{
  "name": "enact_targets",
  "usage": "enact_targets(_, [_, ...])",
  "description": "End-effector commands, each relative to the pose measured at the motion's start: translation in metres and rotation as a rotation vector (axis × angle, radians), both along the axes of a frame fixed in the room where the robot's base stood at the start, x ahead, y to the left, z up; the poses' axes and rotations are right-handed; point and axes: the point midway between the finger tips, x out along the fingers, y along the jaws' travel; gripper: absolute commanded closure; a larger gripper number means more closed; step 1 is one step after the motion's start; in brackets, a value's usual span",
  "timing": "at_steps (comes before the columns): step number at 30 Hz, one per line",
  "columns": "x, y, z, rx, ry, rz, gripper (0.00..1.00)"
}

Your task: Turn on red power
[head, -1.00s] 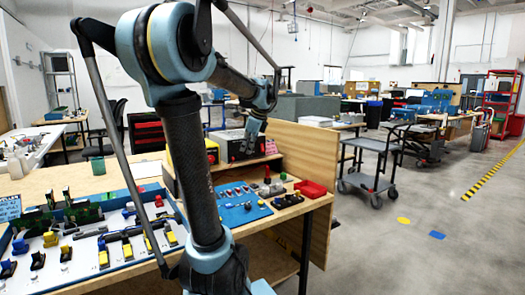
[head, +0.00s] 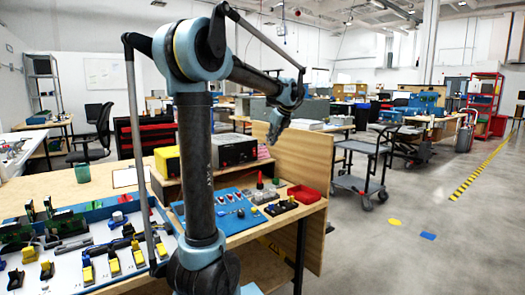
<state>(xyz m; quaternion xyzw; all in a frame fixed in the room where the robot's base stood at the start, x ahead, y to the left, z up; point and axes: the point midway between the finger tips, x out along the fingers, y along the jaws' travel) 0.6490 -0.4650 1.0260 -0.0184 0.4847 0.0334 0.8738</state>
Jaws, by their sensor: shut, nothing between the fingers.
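A power supply box (head: 233,150) with a dark front and reddish edges stands on a small wooden riser at the back of the workbench. A yellow-cased box (head: 167,162) stands left of it, partly behind my arm. The small controls on both fronts are too small to read, so I cannot tell whether either is on. My gripper (head: 273,138) hangs pointing down in the air, to the right of the dark-fronted box and apart from it in the picture. Its fingers are shut and empty.
A blue panel (head: 222,218) with several small switches lies on the bench (head: 262,228) before the riser. A red tray (head: 304,194) sits at the right edge. A wooden board (head: 306,165) stands upright at the bench's right end. A cart (head: 360,182) stands beyond.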

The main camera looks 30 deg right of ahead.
Motion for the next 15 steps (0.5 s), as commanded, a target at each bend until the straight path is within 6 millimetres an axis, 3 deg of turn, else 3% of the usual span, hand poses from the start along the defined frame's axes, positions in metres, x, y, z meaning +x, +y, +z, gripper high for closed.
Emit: enact_targets(15, [0.045,0.005,-0.070,0.000,0.000,0.004,1.00])
